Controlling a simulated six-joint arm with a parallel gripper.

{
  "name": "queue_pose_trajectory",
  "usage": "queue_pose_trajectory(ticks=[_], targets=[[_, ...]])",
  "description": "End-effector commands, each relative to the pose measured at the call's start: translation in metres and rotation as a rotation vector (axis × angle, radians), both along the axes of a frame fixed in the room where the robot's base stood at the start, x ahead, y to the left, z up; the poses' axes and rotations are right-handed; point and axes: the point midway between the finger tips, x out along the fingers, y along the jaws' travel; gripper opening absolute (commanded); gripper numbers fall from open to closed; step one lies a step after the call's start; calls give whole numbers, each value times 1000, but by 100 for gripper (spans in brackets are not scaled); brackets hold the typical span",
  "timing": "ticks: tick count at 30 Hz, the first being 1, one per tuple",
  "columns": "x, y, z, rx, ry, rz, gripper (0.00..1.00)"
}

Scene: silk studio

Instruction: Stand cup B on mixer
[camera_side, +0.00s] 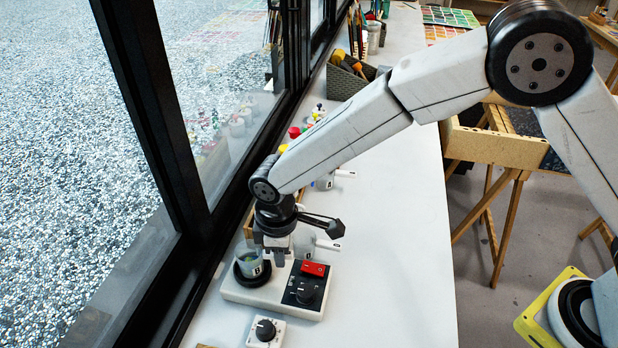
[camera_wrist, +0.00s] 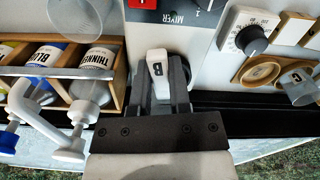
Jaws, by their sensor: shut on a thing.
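Cup B (camera_side: 250,264) is a small clear cup with a B on its side and greenish contents. In the side view it is upright at the black round seat (camera_side: 239,280) of the mixer (camera_side: 262,298), a white base with a red switch and black knob. I cannot tell whether it rests fully on the seat. My gripper (camera_side: 279,256) is just right of the cup. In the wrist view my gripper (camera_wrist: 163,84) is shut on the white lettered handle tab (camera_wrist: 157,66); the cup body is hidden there. The mixer (camera_wrist: 172,38) shows beyond the fingers.
A white dial box (camera_side: 265,331) stands in front of the mixer. Behind it is a wooden rack (camera_wrist: 118,80) with labelled bottles. A clear cup (camera_wrist: 298,88) is by wooden coasters at right; another (camera_wrist: 75,17) is top left. The window frame runs close along the left; the bench right is clear.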

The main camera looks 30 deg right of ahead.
Motion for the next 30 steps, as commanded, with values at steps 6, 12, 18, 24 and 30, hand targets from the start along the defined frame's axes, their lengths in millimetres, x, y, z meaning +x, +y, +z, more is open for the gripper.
queue_pose_trajectory(ticks=[6, 12, 18, 24, 30], targets=[[0, 0, -3, 0, 0, 0, 0], [0, 0, -4, 0, 0, 0, 64], [0, 0, -4, 0, 0, 0, 64], [0, 0, -2, 0, 0, 0, 64], [0, 0, 12, 1, -1, 0, 64]])
